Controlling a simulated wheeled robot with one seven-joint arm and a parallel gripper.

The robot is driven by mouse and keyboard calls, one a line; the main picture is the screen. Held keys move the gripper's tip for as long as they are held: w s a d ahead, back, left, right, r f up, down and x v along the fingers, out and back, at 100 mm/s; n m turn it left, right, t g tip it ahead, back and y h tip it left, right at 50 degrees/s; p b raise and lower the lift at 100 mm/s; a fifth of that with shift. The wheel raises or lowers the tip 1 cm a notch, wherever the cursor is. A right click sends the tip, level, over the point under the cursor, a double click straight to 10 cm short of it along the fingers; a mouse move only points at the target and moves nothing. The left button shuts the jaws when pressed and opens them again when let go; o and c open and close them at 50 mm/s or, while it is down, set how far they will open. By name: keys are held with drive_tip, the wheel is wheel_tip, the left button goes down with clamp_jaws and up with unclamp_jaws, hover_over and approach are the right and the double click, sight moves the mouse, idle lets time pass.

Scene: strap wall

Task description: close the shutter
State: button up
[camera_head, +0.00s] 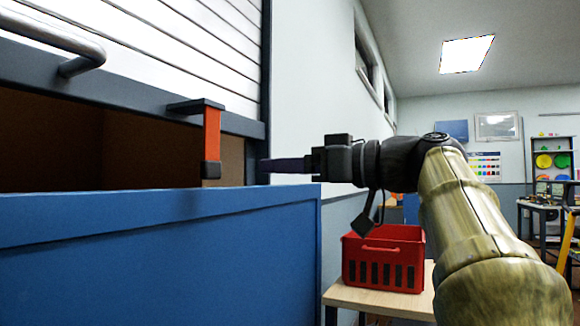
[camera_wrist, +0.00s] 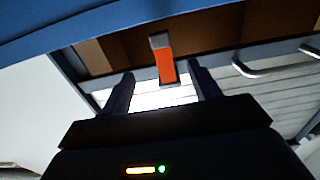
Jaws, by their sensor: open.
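The white slatted shutter (camera_head: 190,50) is partly raised, with a dark bottom rail (camera_head: 100,92) and a gap below it. An orange strap (camera_head: 211,132) with a dark end block hangs from the rail near its right end, into the gap. My gripper (camera_head: 268,165) is to the right of the strap, pointing left at about the height of its lower end, apart from it in the picture. In the wrist view my open fingers (camera_wrist: 162,86) frame the strap (camera_wrist: 165,66), which appears beyond the fingertips. Nothing shows held.
A blue front panel (camera_head: 160,255) stands below the gap, its top edge close under the strap end. A metal bar handle (camera_head: 50,38) is on the shutter at left. A red crate (camera_head: 384,258) sits on a wooden table (camera_head: 375,300) below my arm.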

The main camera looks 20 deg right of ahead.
drive_tip(key=shift+c, duration=1.3)
drive_tip(key=shift+w+f, duration=0.3)
drive_tip(key=c, duration=0.4)
drive_tip(key=w+f+m+h, duration=0.1)
drive_tip(key=f, duration=0.1)
drive_tip(key=w+d+f+m+p, duration=0.1)
drive_tip(key=w+m, duration=0.1)
drive_tip(key=shift+f+h, duration=0.35)
drive_tip(key=shift+h, duration=0.05)
drive_tip(key=c, duration=0.7)
drive_tip(key=w+f+m+g+h+p, duration=0.1)
drive_tip(key=w+f+m+h+p, duration=0.1)
drive_tip(key=f, duration=0.7)
drive_tip(key=shift+w+d+m+h, duration=0.25)
drive_tip(key=shift+w+m+h, duration=0.05)
drive_tip(key=shift+w+m, duration=0.7)
wheel_tip(320, 180, down, 15)
drive_tip(key=m+g+h+p, duration=0.3)
drive_tip(key=g, duration=0.1)
drive_tip(key=s+a+f+g+h+p, duration=0.2)
drive_tip(key=s+f, duration=0.6)
drive_tip(key=f, duration=0.3)
drive_tip(key=s+a+f+n+g+h+p, duration=0.1)
drive_tip(key=s+a+f+g+h+p, duration=0.1)
drive_tip(key=s+f, duration=0.6)
wheel_tip(320, 180, down, 4)
drive_tip(key=shift+s+r+g+h+p, duration=0.2)
drive_tip(key=shift+s+g+h+p, duration=0.25)
drive_tip(key=shift+g+h, duration=0.2)
